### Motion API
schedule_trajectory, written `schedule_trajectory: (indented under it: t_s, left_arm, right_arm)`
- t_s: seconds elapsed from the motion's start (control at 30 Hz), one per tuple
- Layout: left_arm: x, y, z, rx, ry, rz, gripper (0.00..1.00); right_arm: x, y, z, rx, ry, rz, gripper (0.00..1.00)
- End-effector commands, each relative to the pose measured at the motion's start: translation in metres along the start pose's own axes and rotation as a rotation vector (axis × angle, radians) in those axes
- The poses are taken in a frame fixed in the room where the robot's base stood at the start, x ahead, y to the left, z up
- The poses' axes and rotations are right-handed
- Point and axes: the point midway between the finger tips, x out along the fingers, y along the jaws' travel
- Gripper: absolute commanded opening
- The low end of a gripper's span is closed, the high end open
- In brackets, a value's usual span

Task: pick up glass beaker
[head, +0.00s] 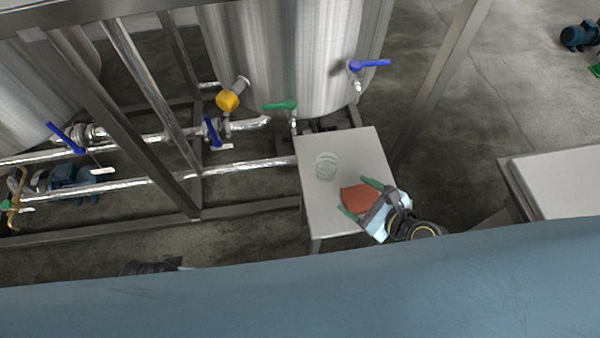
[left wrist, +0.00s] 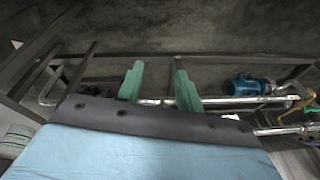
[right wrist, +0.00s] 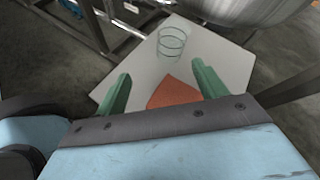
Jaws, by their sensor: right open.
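The clear glass beaker (head: 326,166) stands on a small white table (head: 318,218) below the steel tank. It also shows in the right wrist view (right wrist: 172,42), beyond the fingertips. My right gripper (head: 359,196) is open and empty, its green fingers pointing toward the table. It is apart from the beaker, to the lower right of it in the head view, over an orange-red cloth-like piece (head: 357,198). My left gripper (left wrist: 158,72) is open and empty in the left wrist view, over the dark floor and away from the table. In the head view it is mostly hidden.
The steel tank (head: 290,60) with a green-handled valve (head: 281,105) and a blue-handled valve (head: 370,64) stands behind the table. Pipes and frame posts (head: 110,105) fill the left. A pale bench (head: 560,180) stands at right.

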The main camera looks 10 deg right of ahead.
Motion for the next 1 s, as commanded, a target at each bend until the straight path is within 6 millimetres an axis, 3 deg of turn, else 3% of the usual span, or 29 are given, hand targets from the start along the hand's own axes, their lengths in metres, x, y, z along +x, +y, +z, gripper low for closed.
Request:
schedule_trajectory:
  t_s: [0.1, 0.23, 0.6, 1.0]
  left_arm:
    - [0.002, -0.002, -0.001, 0.001, 0.004, -0.005, 0.36]
    - [-0.001, -0.003, -0.002, 0.0, 0.005, -0.006, 0.36]
    - [-0.027, 0.006, -0.013, -0.005, 0.027, 0.008, 0.36]
    - [-0.054, 0.013, -0.02, -0.011, 0.046, 0.022, 0.36]
  right_arm:
    - [0.002, -0.008, 0.004, 0.211, -0.048, -0.027, 0.71]
    - [0.006, -0.013, 0.008, 0.325, -0.073, -0.04, 0.71]
    - [0.07, -0.018, 0.012, 0.342, -0.077, -0.042, 0.71]
    - [0.098, -0.022, 0.011, 0.339, -0.075, -0.041, 0.71]
